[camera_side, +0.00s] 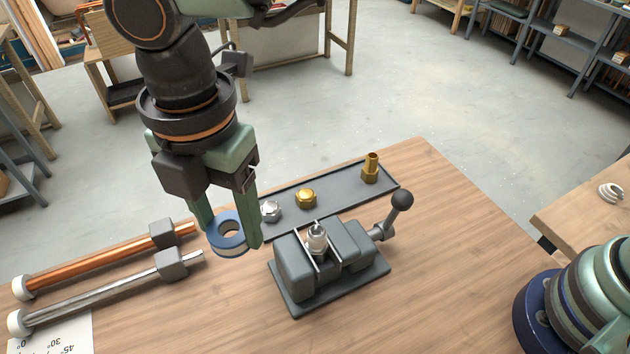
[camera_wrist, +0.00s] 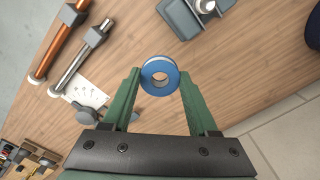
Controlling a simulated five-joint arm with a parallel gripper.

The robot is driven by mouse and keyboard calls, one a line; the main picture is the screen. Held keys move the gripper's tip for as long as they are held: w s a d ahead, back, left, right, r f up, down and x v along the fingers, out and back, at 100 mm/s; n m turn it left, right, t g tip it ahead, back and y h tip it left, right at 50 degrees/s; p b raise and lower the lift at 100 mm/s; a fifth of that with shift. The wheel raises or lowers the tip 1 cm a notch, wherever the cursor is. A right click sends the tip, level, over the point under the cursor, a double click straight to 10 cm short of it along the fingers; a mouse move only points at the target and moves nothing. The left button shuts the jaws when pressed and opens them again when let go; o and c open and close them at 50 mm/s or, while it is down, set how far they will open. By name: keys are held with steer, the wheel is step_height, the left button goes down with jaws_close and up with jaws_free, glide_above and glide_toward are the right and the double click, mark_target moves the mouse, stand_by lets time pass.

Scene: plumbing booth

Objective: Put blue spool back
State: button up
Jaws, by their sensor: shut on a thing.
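The blue spool (camera_side: 227,234) is a short ring with blue flanges, a pale band and a hole through its middle. My gripper (camera_side: 229,240) is shut on it, with one green finger on each side. The spool appears held above the table, left of the vise. In the wrist view the spool (camera_wrist: 160,76) sits between the fingertips of my gripper (camera_wrist: 160,80), its round face toward the camera.
A grey vise (camera_side: 318,265) with a lever holds a metal fitting. Behind it a dark tray (camera_side: 335,188) carries a silver nut and brass fittings. Copper (camera_side: 95,265) and steel (camera_side: 100,292) pipes lie at left. The front-right tabletop (camera_side: 430,290) is bare.

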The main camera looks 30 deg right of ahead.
mark_target(254, 311)
steer(key=f, duration=2)
steer(key=shift+s+a, duration=0.1)
steer(key=shift+a, duration=0.25)
steer(key=shift+f, duration=0.1)
steer(key=o, duration=1.3)
